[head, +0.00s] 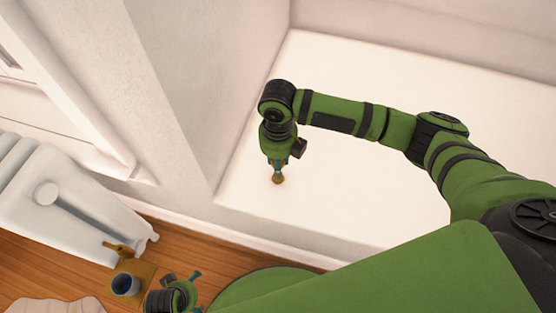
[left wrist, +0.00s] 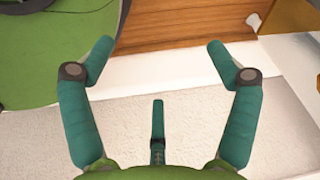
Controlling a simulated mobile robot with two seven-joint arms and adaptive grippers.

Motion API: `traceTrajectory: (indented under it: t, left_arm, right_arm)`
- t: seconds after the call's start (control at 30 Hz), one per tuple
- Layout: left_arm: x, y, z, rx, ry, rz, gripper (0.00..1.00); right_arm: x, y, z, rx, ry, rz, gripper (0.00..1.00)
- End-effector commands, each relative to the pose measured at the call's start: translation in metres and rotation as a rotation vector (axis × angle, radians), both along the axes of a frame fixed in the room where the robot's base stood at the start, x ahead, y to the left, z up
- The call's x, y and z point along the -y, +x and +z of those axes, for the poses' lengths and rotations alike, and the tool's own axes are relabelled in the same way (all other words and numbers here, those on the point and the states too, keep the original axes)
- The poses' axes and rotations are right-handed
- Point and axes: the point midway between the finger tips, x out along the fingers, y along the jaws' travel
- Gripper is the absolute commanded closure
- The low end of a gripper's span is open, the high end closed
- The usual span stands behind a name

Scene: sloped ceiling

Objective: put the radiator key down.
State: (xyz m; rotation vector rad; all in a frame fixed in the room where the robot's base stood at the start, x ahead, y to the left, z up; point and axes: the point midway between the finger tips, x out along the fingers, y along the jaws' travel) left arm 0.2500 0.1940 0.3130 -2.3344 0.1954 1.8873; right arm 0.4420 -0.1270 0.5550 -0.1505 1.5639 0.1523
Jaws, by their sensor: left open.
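My left gripper (head: 191,287) is low at the bottom of the head view, by the small brown stand. In the left wrist view its teal fingers (left wrist: 158,75) are spread wide, with nothing between them. A brass-coloured piece (head: 118,248) lies at the radiator's lower end, above the stand, apart from the left gripper. It looks like the radiator key, but it is small. My right gripper (head: 277,167) points down over the white ledge. A small rounded brown thing (head: 277,179) is at its fingertips; I cannot tell whether it is gripped.
The brown stand (head: 146,268) bears a grey cup (head: 125,284), close to my left gripper. A white radiator (head: 65,207) is at the left. The white ledge (head: 350,185) is otherwise clear. Wooden floor (head: 45,262) and a white skirting strip (left wrist: 135,77) run along the wall.

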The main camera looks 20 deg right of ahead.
Motion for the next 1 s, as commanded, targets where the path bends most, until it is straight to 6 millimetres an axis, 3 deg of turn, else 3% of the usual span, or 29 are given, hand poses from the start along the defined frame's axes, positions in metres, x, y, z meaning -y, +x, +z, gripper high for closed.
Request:
traceTrajectory:
  t: [0.17,0.2,0.27,0.67,0.83,1.0]
  left_arm:
    - [0.000,0.000,0.000,0.000,0.000,0.000,0.12]
    - [0.000,0.000,0.000,0.000,0.000,0.000,0.12]
    - [0.000,0.000,0.000,0.000,0.000,0.000,0.12]
    - [0.000,0.000,0.000,0.002,0.001,0.000,0.12]
    - [-0.001,-0.011,-0.013,-0.017,0.002,-0.003,0.12]
    - [-0.002,-0.004,-0.019,0.023,0.000,-0.009,0.12]
  right_arm:
    - [0.000,0.000,-0.002,0.000,0.000,0.000,1.00]
    - [0.000,0.000,-0.003,-0.001,0.000,0.000,0.66]
    - [0.000,0.000,-0.003,-0.001,0.000,0.000,0.46]
    - [0.000,0.000,0.002,0.001,0.000,0.001,0.46]
    - [0.000,0.001,0.030,0.004,0.001,0.001,0.46]
    - [0.000,0.001,0.068,0.004,0.002,0.000,0.46]
